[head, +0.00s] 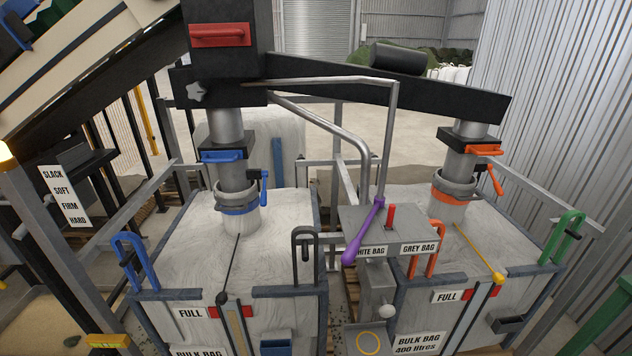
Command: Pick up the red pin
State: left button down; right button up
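A red pin (391,216) stands upright on top of a grey box (350,221) between the two bulk bags. It is beside the purple-gripped lever (364,231) and above the "GREY BAG" label (419,248). Its lower end meets the box top; whether it sits in a hole cannot be told. Neither of my grippers is in view, and nothing is seen touching the pin.
A left bulk bag (180,250) and a right bulk bag (480,225) sit in metal frames under spouts. A bent grey pipe (352,138) and the lever's rod rise close to the pin. Blue, black, orange and green clamp handles stand around the frames.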

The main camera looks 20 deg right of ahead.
aim_at(391, 211)
jog(key=z, duration=1.25)
jog(key=k+l+u, duration=0.1)
jog(key=l, duration=0.2)
jog(key=l+u, duration=0.1)
jog(key=l, duration=0.2)
jog(key=k, duration=0.05)
